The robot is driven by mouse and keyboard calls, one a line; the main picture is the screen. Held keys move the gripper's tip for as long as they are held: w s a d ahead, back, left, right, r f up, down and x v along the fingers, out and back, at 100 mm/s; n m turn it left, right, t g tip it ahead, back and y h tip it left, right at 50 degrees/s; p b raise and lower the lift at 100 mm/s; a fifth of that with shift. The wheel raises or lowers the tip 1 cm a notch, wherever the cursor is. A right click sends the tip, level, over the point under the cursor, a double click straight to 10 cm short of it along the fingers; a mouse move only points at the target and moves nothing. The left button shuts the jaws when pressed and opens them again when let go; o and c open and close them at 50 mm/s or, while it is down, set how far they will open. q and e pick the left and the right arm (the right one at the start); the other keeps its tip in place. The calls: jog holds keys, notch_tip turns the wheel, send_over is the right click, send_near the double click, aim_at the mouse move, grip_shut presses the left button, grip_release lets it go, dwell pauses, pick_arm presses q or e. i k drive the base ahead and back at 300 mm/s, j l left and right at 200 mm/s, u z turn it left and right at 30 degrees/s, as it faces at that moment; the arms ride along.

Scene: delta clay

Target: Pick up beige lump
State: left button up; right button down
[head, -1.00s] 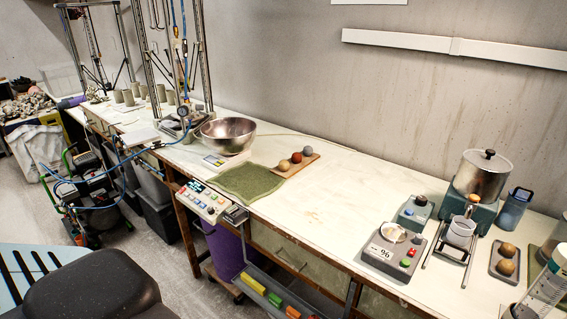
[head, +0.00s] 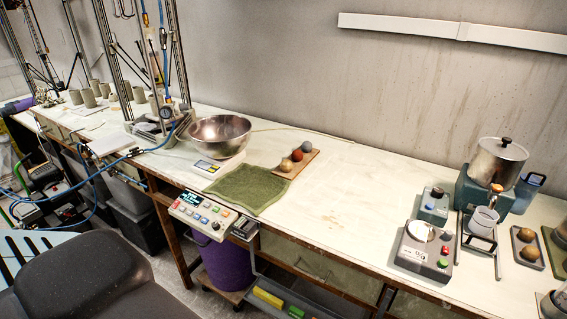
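A beige lump (head: 286,165) sits on a small wooden board (head: 303,168) on the long white workbench. It is the nearest of a row of three round lumps. A red-brown lump (head: 297,155) is just behind it and a grey lump (head: 306,146) is at the far end of the board. Neither of my grippers shows in the head view.
A green cloth (head: 248,188) lies left of the board, with a metal bowl (head: 220,136) behind it. A control panel (head: 203,214) hangs at the bench's front edge. A grey chair (head: 75,280) stands at the lower left. The bench right of the board is clear up to the scale (head: 425,250).

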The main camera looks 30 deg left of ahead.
aim_at(286, 165)
jog(key=j+z, duration=0.1)
jog(key=j, duration=0.35)
jog(key=k+j+z, duration=0.15)
jog(key=j, duration=0.3)
jog(key=j+z, duration=0.1)
jog(key=j, duration=0.35)
